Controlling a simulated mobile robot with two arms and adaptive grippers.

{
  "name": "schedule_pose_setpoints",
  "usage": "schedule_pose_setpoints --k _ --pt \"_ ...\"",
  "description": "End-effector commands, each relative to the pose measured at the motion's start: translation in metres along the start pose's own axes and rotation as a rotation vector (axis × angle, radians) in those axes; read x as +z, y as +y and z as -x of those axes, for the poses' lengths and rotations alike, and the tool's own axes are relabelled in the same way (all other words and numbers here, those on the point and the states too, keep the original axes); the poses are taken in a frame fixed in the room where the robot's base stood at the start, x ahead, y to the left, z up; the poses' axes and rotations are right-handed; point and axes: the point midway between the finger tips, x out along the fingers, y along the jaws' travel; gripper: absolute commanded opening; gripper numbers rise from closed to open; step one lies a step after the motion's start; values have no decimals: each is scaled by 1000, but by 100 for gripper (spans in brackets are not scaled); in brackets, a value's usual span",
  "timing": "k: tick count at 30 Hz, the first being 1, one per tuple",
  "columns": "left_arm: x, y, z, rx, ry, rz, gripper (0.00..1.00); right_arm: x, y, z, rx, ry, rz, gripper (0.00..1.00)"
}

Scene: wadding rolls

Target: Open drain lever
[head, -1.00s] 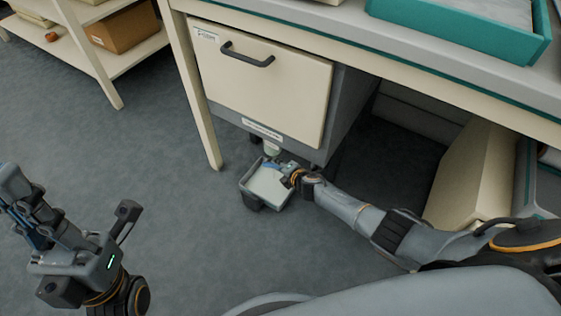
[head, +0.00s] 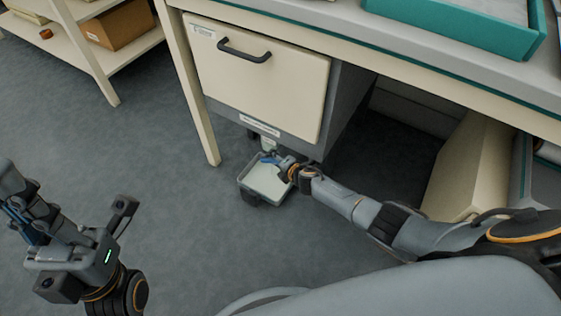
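The drain lever cannot be made out clearly; the small space under the drawer cabinet (head: 262,74) is partly covered by my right gripper (head: 271,158). A small pale fitting (head: 269,144) shows below the cabinet's bottom edge, just beyond the gripper. My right gripper reaches in low from the right, with its blue fingertip part over the far side of a shallow grey tray (head: 264,184). Whether it touches or holds anything is too small to tell. My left gripper (head: 14,203) is raised at the far left, away from the cabinet; its finger gap is unclear.
The desk (head: 440,73) stands above, with its cream leg (head: 190,95) left of the cabinet. A teal tray (head: 465,33) is on top. A shelf with a cardboard box (head: 118,27) is at upper left. The floor (head: 150,150) at left is clear.

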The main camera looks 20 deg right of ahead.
Motion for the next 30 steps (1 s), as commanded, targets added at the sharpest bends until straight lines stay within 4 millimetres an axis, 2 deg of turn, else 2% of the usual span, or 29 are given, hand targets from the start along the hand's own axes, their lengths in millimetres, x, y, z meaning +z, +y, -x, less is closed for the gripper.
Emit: schedule_pose_setpoints --k 8,11,24,30 --pt "0 0 0 0 -2 0 0 6 2 18 6 -6 11 43" --pt "0 0 1 0 -2 1 0 0 -2 32 -2 3 6 43" --pt "0 0 1 0 -3 1 0 1 -2 98 -3 0 1 43" --pt "0 0 1 0 -3 1 0 0 -1 116 -2 0 -1 43"
